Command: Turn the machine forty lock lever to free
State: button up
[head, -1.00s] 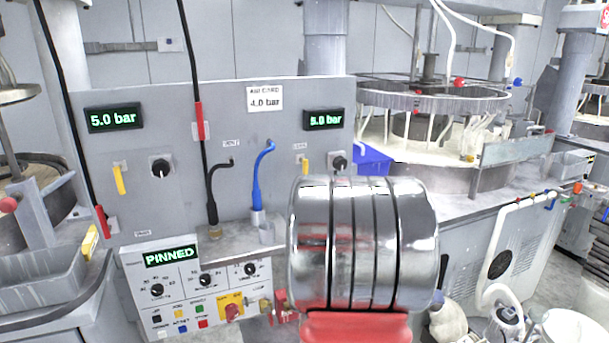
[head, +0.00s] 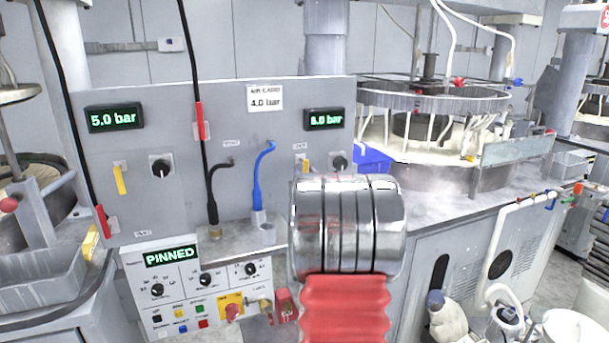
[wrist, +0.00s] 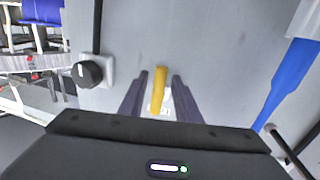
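A yellow lever (wrist: 160,88) on the grey panel stands between the two dark fingers of my gripper (wrist: 163,77) in the wrist view. The fingers are open, with a visible gap on each side of the lever. In the head view, only the top of this lever (head: 306,164) shows beside a black knob (head: 338,161); my arm hides the rest and my gripper. A second yellow lever (head: 121,180) hangs down on the panel's left, below a 5.0 bar display (head: 115,118). The labels are too blurred to tell which is machine forty.
A blue hose (head: 258,185) and a black hose (head: 213,195) stand left of my arm; the blue one (wrist: 292,80) is at the right in the wrist view. The black knob (wrist: 88,72) is close by. A lower control box (head: 172,285) reads PINNED.

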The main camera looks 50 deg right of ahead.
grip_shut()
jog(key=shift+a, duration=0.2)
jog(key=shift+d, duration=0.1)
jog(key=shift+w+a+r+m+y, duration=0.2)
jog(key=shift+a+r+m+y, duration=0.15)
jog(key=shift+m, duration=1.4)
jog(key=shift+w+a+r+m+y, duration=0.25)
jog(key=shift+a+m+y, duration=0.2)
jog(key=shift+m, duration=1.35)
jog(key=shift+w+a+r+m+y, duration=0.2)
jog(key=shift+a+r+m+y, duration=0.15)
jog(key=shift+m, duration=1.4)
jog(key=shift+o, duration=0.5)
grip_release()
jog(key=shift+d+f, duration=0.1)
jog(key=shift+f, duration=0.05)
